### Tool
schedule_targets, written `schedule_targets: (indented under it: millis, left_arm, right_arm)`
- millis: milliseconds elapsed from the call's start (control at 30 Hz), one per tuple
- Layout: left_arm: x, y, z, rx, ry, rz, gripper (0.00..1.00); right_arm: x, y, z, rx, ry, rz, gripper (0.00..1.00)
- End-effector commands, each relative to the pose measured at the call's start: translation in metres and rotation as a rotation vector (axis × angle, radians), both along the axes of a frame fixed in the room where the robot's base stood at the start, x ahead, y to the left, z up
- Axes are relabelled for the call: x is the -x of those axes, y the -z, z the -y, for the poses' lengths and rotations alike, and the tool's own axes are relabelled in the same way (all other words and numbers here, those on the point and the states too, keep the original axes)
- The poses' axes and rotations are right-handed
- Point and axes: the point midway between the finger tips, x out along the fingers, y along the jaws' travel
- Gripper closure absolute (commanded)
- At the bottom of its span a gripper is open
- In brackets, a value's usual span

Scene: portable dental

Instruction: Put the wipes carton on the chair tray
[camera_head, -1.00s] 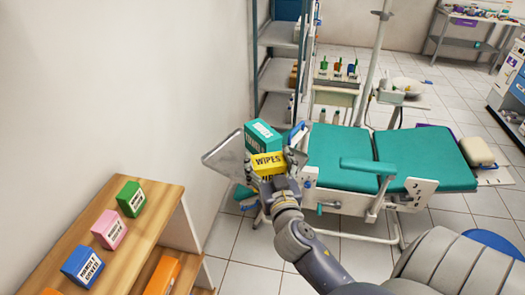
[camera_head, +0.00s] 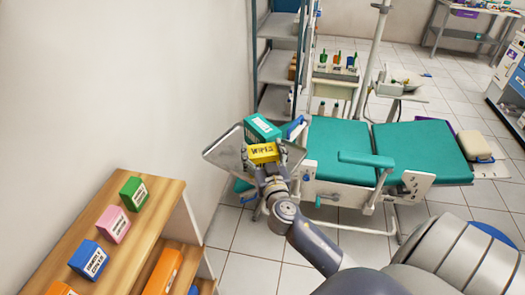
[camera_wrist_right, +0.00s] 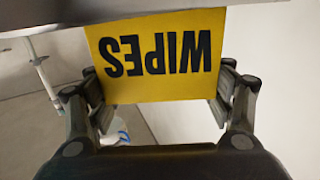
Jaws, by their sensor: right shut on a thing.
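The yellow wipes carton (camera_head: 263,153) is held between the fingers of my right gripper (camera_head: 266,166), in the middle of the head view. In the right wrist view the carton (camera_wrist_right: 158,55) fills the space between the two fingers, its lettering upside down. The grey metal chair tray (camera_head: 224,153) lies just behind and beside the carton. From these frames I cannot tell whether the carton touches the tray. A teal carton (camera_head: 262,129) stands on the tray behind the wipes carton. My left gripper is not in view.
The teal dental chair (camera_head: 335,145) stands to the right of the tray. A wooden shelf (camera_head: 150,205) at lower left bears green, pink and blue cartons. A metal rack (camera_head: 277,65) stands behind the tray, and a wall is on the left.

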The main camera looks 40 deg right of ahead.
Motion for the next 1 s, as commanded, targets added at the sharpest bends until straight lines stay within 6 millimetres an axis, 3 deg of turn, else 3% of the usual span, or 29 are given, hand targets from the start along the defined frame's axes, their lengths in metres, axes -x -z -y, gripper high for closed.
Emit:
schedule_targets:
  millis: [233, 267, 333, 867, 1000]
  left_arm:
    - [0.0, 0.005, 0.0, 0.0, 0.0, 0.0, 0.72]
    - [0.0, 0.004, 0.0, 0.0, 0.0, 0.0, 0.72]
    - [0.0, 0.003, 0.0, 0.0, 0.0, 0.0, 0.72]
    - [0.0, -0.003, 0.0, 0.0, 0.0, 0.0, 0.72]
    - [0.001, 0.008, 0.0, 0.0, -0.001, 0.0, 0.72]
  right_arm:
    - [0.0, 0.004, 0.0, 0.0, 0.001, 0.001, 0.51]
    - [0.0, 0.003, 0.0, 0.0, 0.001, 0.0, 0.21]
    - [0.0, 0.002, 0.0, 0.0, 0.0, 0.0, 0.06]
    - [0.0, -0.003, 0.0, 0.001, 0.0, 0.0, 0.06]
    - [0.017, 0.003, -0.008, -0.002, 0.0, 0.0, 0.06]
